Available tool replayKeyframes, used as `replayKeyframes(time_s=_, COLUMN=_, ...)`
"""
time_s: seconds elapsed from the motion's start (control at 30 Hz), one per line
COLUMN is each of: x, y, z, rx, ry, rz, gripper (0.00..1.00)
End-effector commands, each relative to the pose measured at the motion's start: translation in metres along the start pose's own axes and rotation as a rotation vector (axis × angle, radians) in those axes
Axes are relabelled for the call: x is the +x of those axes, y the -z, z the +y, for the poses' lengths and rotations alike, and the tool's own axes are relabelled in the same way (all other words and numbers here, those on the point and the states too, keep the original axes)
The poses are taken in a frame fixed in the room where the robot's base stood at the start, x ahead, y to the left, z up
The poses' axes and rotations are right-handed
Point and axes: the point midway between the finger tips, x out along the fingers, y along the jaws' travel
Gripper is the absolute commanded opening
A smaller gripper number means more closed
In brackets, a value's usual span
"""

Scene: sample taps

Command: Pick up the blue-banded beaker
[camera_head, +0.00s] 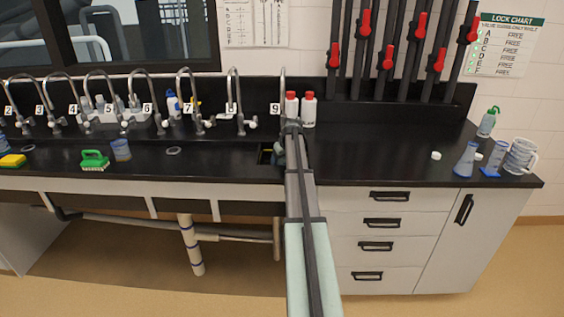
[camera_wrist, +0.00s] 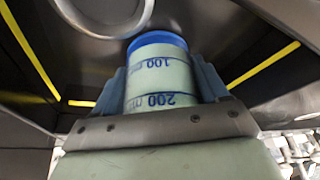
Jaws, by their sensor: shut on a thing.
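The blue-banded beaker (camera_wrist: 160,75) is in the wrist view, pale and translucent, with a blue band at its upper end there and blue 100 and 200 marks. My gripper (camera_wrist: 162,90) is shut on it, with a blue-grey finger on each side. In the head view my gripper (camera_head: 281,152) is at the small sink opening by tap 9, at the far end of my arm. My arm mostly hides the gripper there, and I cannot make out the held beaker.
Two red-capped white bottles (camera_head: 300,108) stand behind my gripper. Another beaker (camera_head: 121,150) stands at left. A flask (camera_head: 466,161) and jug (camera_head: 520,158) stand far right; the counter between is mostly clear.

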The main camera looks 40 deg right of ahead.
Motion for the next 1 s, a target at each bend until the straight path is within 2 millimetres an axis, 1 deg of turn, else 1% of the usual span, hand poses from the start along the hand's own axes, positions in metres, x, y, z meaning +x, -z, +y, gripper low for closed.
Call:
replayKeyframes(time_s=0.03, x=0.0, y=0.0, z=0.0, rx=0.0, ry=0.0, rz=0.0, gripper=0.38)
replayKeyframes(time_s=0.13, x=0.0, y=0.0, z=0.0, rx=0.0, ry=0.0, rz=0.0, gripper=0.29)
replayKeyframes(time_s=0.17, x=0.0, y=0.0, z=0.0, rx=0.0, ry=0.0, rz=0.0, gripper=0.28)
replayKeyframes(time_s=0.47, x=-0.001, y=0.001, z=0.0, rx=0.0, ry=0.0, rz=0.001, gripper=0.28)
replayKeyframes(time_s=0.67, x=-0.006, y=0.003, z=0.0, rx=0.0, ry=0.0, rz=0.0, gripper=0.28)
replayKeyframes(time_s=0.87, x=-0.015, y=0.006, z=0.0, rx=0.0, ry=0.0, rz=0.001, gripper=0.28)
replayKeyframes(time_s=1.0, x=-0.024, y=0.011, z=0.0, rx=0.0, ry=-0.001, rz=0.002, gripper=0.28)
